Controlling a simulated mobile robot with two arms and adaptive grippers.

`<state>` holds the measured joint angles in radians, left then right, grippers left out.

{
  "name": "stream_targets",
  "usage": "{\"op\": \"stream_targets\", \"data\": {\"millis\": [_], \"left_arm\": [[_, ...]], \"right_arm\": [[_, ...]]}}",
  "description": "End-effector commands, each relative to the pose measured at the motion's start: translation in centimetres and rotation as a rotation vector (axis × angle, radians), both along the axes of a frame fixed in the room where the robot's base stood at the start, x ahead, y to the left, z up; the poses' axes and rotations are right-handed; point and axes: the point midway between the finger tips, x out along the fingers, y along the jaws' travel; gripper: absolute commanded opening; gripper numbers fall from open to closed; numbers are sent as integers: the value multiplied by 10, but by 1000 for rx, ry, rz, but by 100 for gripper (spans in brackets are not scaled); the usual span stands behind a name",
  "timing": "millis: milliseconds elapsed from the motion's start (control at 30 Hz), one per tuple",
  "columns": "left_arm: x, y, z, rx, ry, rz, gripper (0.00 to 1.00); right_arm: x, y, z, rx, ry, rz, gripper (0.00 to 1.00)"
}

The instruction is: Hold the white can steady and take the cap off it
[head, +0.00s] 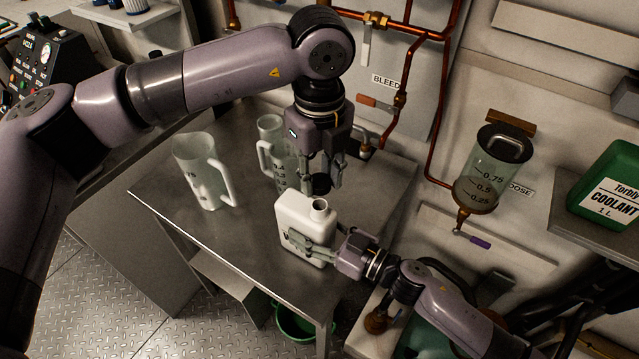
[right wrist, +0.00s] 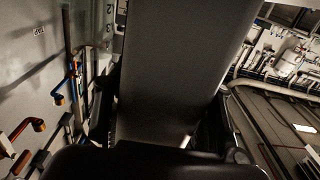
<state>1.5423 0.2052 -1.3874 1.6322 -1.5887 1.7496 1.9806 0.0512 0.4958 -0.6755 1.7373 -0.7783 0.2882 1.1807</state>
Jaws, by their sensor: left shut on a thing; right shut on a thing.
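The white can (head: 293,212) stands on the metal table, its neck opening showing bare at the top. My right gripper (head: 311,246) is shut on the can's lower body from the right. In the right wrist view, the can (right wrist: 180,70) fills the middle as a shaded grey surface between the dark fingers. My left gripper (head: 322,177) points down just above the can and is shut on the dark cap (head: 320,184). The cap is apart from the neck, slightly above it. The can's far side is hidden.
A pale jug (head: 200,171) stands left on the metal table (head: 240,240); a clear jug (head: 270,128) stands behind the can, partly hidden by my left gripper. Copper pipes (head: 410,65) and a dosing vessel (head: 484,182) are on the wall. A green bucket (head: 295,322) sits below.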

Motion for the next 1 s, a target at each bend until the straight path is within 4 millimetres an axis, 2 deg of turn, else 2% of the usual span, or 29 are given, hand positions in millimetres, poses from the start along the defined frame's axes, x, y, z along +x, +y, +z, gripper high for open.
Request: {"op": "stream_targets", "data": {"millis": [233, 267, 300, 600, 867, 1000], "left_arm": [[0, 0, 4, 0, 1, 0, 0], [0, 0, 4, 0, 1, 0, 0], [0, 0, 4, 0, 1, 0, 0], [0, 0, 3, 0, 1, 0, 0], [0, 0, 3, 0, 1, 0, 0], [0, 0, 3, 0, 1, 0, 0]], "right_arm": [[0, 0, 0, 0, 0, -1, 0], [0, 0, 0, 0, 0, -1, 52], [0, 0, 0, 0, 0, -1, 54], [0, 0, 0, 0, 0, 0, 73], [0, 0, 0, 0, 0, 0, 73], [-5, -7, 0, 0, 1, -1, 73]]}}
